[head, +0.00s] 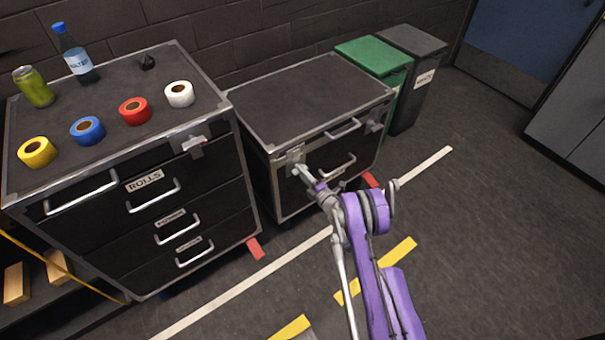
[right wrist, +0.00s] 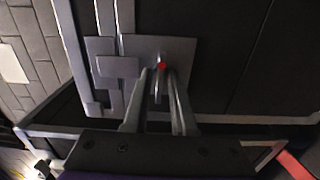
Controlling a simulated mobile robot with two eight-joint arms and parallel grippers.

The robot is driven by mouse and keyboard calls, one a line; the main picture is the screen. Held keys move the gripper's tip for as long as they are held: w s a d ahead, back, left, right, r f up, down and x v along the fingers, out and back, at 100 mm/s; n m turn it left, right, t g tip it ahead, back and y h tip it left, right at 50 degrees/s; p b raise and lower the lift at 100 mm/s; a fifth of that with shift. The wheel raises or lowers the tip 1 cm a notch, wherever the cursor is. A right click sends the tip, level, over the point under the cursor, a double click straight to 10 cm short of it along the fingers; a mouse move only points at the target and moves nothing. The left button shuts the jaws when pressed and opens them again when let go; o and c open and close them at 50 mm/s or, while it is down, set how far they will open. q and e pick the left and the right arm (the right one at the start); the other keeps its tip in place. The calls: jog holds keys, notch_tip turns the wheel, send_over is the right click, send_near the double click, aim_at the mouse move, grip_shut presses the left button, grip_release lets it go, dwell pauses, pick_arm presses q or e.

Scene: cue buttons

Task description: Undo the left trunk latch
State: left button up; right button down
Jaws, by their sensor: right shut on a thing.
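The black trunk (head: 310,95) with metal edges stands beside the drawer cabinet, its lid down. Its left latch (head: 289,158) is a small metal plate at the front left, just under the lid's edge. My right gripper (head: 299,173) reaches to this latch. In the right wrist view the latch plate (right wrist: 187,52) fills the upper middle, with a red dot on its thin upright tab. The fingers of my right gripper (right wrist: 160,88) are shut on that tab, which they partly hide. My left gripper is not in view.
The drawer cabinet (head: 110,110) stands close on the left, with several tape rolls, a can and a bottle on top. A green bin (head: 375,52) and a grey bin (head: 412,70) stand right of the trunk. The floor in front is open.

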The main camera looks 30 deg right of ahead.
jog(key=m+b, duration=0.8)
jog(key=m, duration=0.9)
jog(key=shift+m, duration=0.4)
dwell(0.4)
jog(key=c, duration=1)
grip_release()
jog(key=shift+o, duration=0.2)
jog(key=s+p, duration=0.1)
jog(key=s, duration=0.9)
jog(key=shift+s+d, duration=0.4)
jog(key=shift+d, duration=0.05)
